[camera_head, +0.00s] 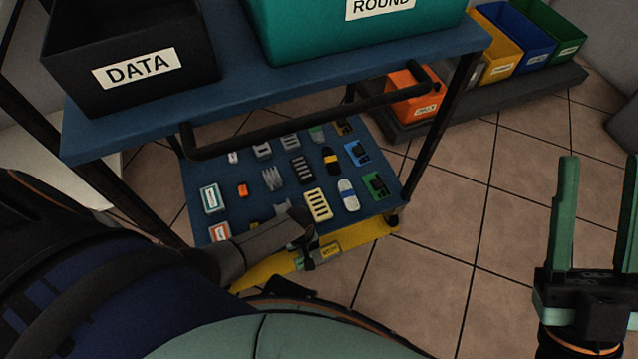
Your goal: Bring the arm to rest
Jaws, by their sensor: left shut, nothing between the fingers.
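My left arm comes in from the left, and its gripper (308,255) is over the front edge of the cart's lower shelf. It is seen small and nearly end-on; its fingers are shut with nothing between them. A small grey-green piece with a yellow label (329,252) shows right beside its fingertips; I cannot tell whether they touch. My right gripper (601,165) stands at the right edge above the tiled floor, its two green fingers pointing up, wide apart and empty.
A cart's blue top (330,82) carries a black DATA bin (135,45) and a teal ROUND bin (340,32). A black handle bar (290,128) crosses above the lower shelf (375,215), where several small parts lie. Coloured bins (505,60) stand behind right. Tiled floor (480,200) is clear.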

